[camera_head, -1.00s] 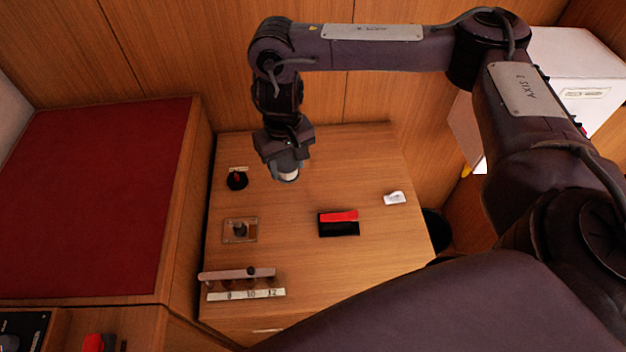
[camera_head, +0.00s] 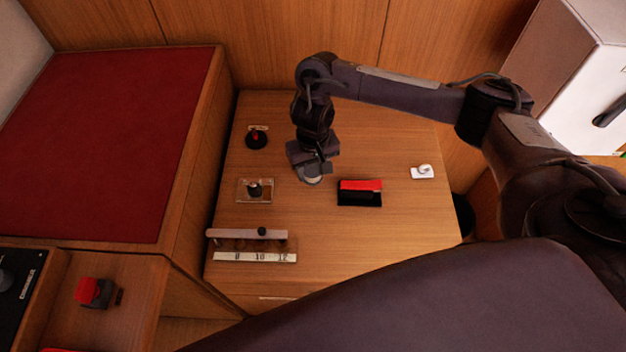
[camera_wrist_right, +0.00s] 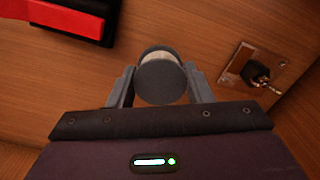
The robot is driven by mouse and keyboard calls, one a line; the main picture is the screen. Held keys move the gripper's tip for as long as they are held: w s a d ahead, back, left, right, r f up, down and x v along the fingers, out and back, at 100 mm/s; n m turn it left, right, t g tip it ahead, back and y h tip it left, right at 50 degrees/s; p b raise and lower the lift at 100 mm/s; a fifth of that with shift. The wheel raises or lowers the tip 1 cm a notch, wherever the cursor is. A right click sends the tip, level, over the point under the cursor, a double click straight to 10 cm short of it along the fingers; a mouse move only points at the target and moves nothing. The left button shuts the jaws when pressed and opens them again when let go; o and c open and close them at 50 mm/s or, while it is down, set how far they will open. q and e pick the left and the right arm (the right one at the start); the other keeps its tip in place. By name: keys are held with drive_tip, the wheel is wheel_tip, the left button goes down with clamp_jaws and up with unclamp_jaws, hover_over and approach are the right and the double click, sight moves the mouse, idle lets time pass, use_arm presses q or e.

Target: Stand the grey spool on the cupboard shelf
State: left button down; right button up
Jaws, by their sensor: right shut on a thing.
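The grey spool (camera_wrist_right: 162,78) is between the two fingers of my right gripper (camera_wrist_right: 160,88) in the right wrist view, its round grey end facing the camera and a pale winding behind it. In the head view my right gripper (camera_head: 311,172) is over the wooden table, shut on the spool (camera_head: 311,181), which shows at the gripper's lower end. It looks held above the tabletop; the exact gap is hard to tell. I see no cupboard shelf that I can name for sure. My left gripper is not in view.
On the table (camera_head: 400,240) are a black case with a red top (camera_head: 360,192), a white item (camera_head: 423,172), a clear plate with a dark fitting (camera_head: 254,189), a numbered rack (camera_head: 250,246) and a black-and-red item (camera_head: 256,137). A white box (camera_head: 575,90) stands at right.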

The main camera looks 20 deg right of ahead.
sight(313, 178)
drive_tip(key=shift+f+b, duration=0.45)
drive_tip(key=shift+f, duration=1.6)
drive_tip(key=shift+f, duration=0.1)
drive_tip(key=o, duration=1.1)
